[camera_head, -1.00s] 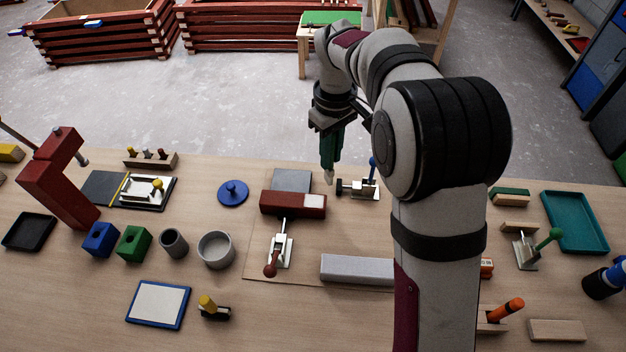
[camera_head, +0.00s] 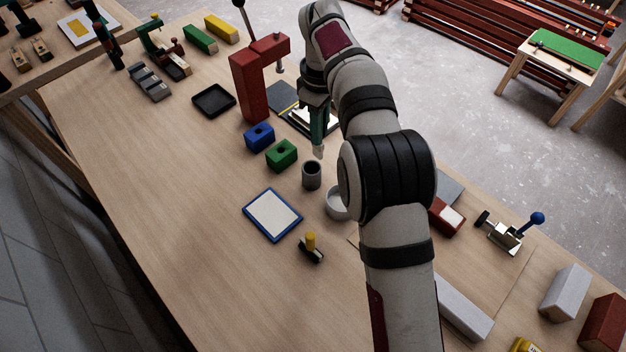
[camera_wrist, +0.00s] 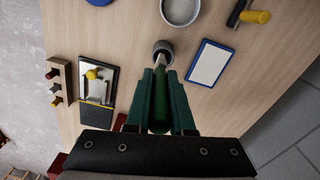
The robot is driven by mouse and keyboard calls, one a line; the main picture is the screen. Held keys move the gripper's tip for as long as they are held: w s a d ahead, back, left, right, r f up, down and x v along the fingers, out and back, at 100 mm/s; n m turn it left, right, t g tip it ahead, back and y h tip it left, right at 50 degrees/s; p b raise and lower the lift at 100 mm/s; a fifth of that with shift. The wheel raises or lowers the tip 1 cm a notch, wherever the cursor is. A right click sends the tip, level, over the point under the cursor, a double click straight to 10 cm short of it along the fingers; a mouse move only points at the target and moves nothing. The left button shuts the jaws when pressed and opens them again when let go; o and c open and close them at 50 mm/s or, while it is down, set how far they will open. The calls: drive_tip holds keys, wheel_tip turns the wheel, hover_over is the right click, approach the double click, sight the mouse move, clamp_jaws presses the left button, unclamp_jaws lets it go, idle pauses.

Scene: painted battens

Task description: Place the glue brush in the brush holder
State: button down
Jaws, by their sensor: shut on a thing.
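My gripper (camera_head: 318,128) is shut on the glue brush (camera_head: 318,153), which points down with its pale tip lowest. In the wrist view the brush (camera_wrist: 160,105) shows as a dark green handle between the green fingers of my gripper (camera_wrist: 162,80). A dark grey round cup (camera_head: 311,177), which looks like the brush holder, stands upright on the bench. In the head view the brush tip is just above the cup's rim. In the wrist view the tip overlaps the mouth of the cup (camera_wrist: 169,58); I cannot tell there whether it is inside.
A light grey bowl (camera_head: 337,205) stands close right of the cup. A green block (camera_head: 281,156) and blue block (camera_head: 259,137) with holes sit to its left. A blue-framed pad (camera_head: 272,214) and yellow-handled tool (camera_head: 311,247) lie nearer.

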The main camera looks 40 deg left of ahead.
sight(313, 161)
drive_tip(key=f, duration=0.6)
drive_tip(key=s+a+f, duration=0.1)
drive_tip(key=f, duration=0.3)
drive_tip(key=shift+f, duration=0.1)
drive_tip(key=c, duration=0.8)
unclamp_jaws()
drive_tip(key=shift+f, duration=0.1)
